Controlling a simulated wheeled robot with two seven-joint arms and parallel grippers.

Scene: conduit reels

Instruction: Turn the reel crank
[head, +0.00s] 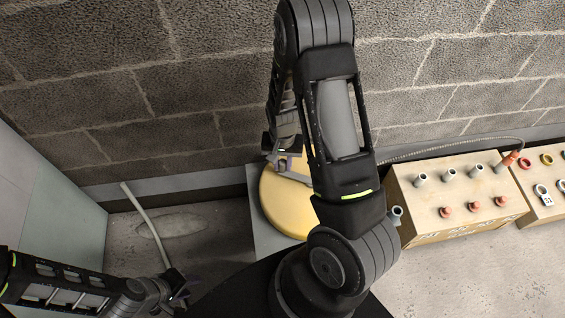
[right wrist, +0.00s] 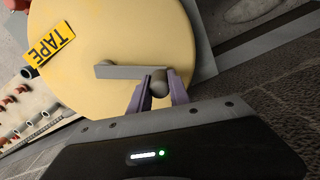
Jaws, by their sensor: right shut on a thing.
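The round yellow reel (head: 283,203) stands on a grey base near the wall, partly hidden behind my right arm in the head view. It fills the upper part of the right wrist view (right wrist: 120,35) and carries a yellow "TAPE" label (right wrist: 52,47). A grey crank (right wrist: 120,72) lies across the reel's face, with a rounded handle at its right end. My right gripper (right wrist: 158,88) is shut on this crank handle (right wrist: 159,82), a purple finger on each side. My left gripper (head: 178,292) is at the lower left of the head view, away from the reel; its fingers are dark and small.
A wooden box (head: 450,208) with grey pipe stubs and red fittings stands right of the reel. A second box (head: 546,206) with coloured rings is beyond it. A pale conduit (head: 146,225) rises from the floor at left. A block wall (head: 180,110) closes off the back.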

